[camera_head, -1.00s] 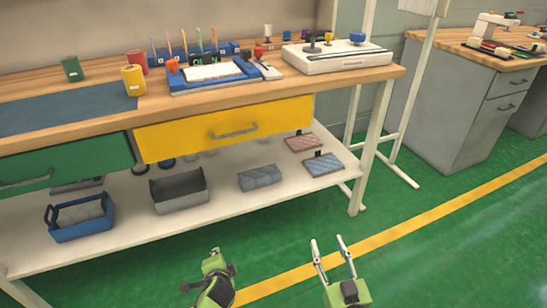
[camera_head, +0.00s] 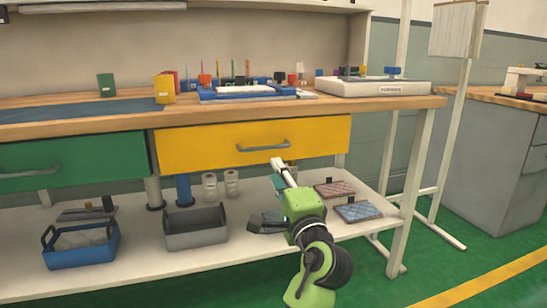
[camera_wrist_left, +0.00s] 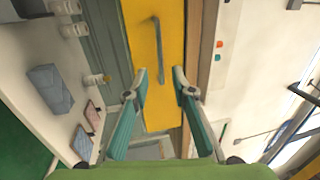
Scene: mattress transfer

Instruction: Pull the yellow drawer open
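The yellow drawer (camera_head: 200,150) is under the bench top in the head view, and its front looks flush, so it appears closed. Its grey bar handle (camera_head: 263,146) is at the middle of the front. My left gripper (camera_head: 278,163) is just below and right of the handle in the head view. In the left wrist view my left gripper (camera_wrist_left: 160,72) is open, with the handle (camera_wrist_left: 160,50) lined up between its fingertips. The fingers do not close on it; contact cannot be told. The yellow drawer (camera_wrist_left: 140,40) fills the middle there. My right gripper is not in view.
A green drawer (camera_head: 75,160) adjoins on the left. The lower shelf (camera_head: 140,265) holds a blue bin (camera_head: 80,250), a grey bin (camera_head: 195,230) and patterned pads (camera_head: 357,211). A bench leg (camera_head: 415,190) stands right of my arm.

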